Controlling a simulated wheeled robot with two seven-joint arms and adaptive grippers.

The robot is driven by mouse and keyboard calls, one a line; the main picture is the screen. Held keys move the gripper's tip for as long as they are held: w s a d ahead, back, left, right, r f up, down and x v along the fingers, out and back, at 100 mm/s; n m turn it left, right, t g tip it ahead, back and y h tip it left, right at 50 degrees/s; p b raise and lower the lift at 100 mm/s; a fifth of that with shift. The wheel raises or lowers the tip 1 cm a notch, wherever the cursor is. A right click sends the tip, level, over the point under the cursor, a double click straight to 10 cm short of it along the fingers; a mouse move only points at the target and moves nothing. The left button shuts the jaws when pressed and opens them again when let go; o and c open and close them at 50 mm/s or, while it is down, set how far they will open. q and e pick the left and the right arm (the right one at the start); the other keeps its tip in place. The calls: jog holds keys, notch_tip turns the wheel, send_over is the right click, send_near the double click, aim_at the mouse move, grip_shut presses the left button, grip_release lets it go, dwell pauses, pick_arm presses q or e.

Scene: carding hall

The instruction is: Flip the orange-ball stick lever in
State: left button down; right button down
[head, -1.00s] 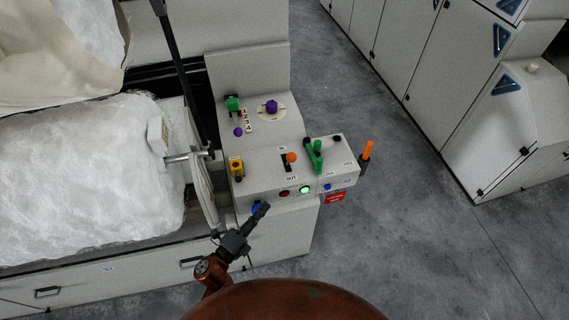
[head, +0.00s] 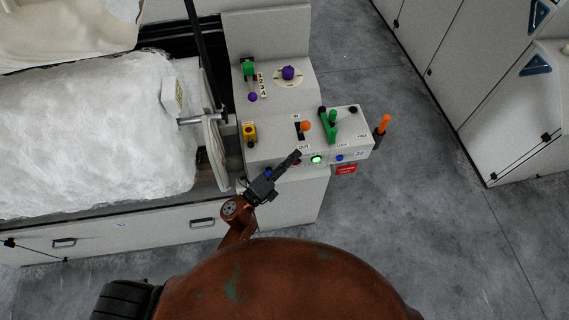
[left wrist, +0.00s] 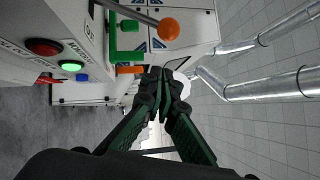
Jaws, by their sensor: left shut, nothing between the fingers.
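The orange-ball stick lever (head: 305,126) stands in a dark slot on the grey control console, between an "IN" label on its far side and an "OUT" label on its near side. In the left wrist view its orange ball (left wrist: 168,29) is large at the top, on a metal stick. My left gripper (head: 297,154) is shut and empty. It is just in front of the console's near edge, short of the ball and apart from it. In the left wrist view its closed fingertips (left wrist: 166,75) lie below the ball. My right gripper is not in view.
Green levers (head: 329,128) stand right of the ball. A yellow switch box (head: 249,132) is to its left, purple knobs (head: 288,73) behind. Lit green button (head: 316,160) is on the front. Floor is clear rightward.

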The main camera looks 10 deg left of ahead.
aim_at(303, 129)
pick_arm(q)
jog(key=w+d+r, duration=0.1)
jog(key=w, duration=0.5)
jog(key=shift+d+r, duration=0.2)
jog(key=shift+r, duration=0.1)
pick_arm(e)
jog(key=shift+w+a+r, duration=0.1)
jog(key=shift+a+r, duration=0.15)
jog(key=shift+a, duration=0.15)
pick_arm(q)
jog(key=shift+w+p, duration=0.1)
jog(key=shift+p, duration=0.2)
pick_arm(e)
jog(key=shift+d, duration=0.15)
